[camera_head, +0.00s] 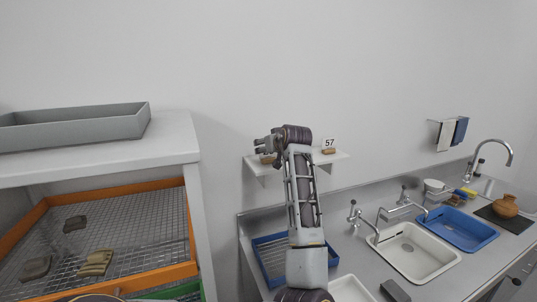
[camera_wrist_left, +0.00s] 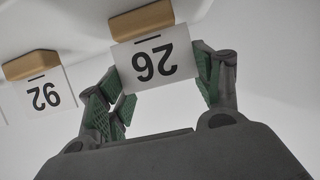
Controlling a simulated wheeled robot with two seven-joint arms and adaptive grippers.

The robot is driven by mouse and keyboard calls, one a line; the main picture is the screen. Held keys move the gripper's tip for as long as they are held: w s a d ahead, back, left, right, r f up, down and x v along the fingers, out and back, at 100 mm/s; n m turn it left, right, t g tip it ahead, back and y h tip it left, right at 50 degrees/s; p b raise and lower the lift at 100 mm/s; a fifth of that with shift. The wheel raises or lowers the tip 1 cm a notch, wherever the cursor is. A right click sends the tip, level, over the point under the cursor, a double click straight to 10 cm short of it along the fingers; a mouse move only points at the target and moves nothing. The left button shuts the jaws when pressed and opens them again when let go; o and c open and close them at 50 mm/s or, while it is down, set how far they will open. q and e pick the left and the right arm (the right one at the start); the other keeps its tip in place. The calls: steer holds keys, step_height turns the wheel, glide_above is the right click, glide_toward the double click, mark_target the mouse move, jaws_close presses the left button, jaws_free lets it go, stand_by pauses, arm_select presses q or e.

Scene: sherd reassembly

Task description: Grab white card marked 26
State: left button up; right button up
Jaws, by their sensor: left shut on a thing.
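The white card marked 26 (camera_wrist_left: 155,62) stands in a small wooden block (camera_wrist_left: 142,20) and appears upside down in the left wrist view. My left gripper (camera_wrist_left: 160,92) is shut on this card, with green-padded fingers at its two side edges. In the head view the left gripper (camera_head: 262,147) is at the left end of a small white wall shelf (camera_head: 341,156); the card cannot be made out there. Another white card (camera_wrist_left: 45,94) with similar upside-down digits stands in its own block to the left in the wrist view. My right gripper is not in view.
A card marked 57 (camera_head: 329,142) stands on the shelf's right part. Below are a blue rack (camera_head: 272,262), a white sink (camera_head: 412,262) and a blue basin (camera_head: 462,232). A grey tray (camera_head: 75,128) tops the left cabinet, above an orange-framed mesh with sherds (camera_head: 95,263).

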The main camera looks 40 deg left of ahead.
arm_select(q)
steer(key=shift+r+b, duration=0.5)
steer(key=shift+r, duration=4.55)
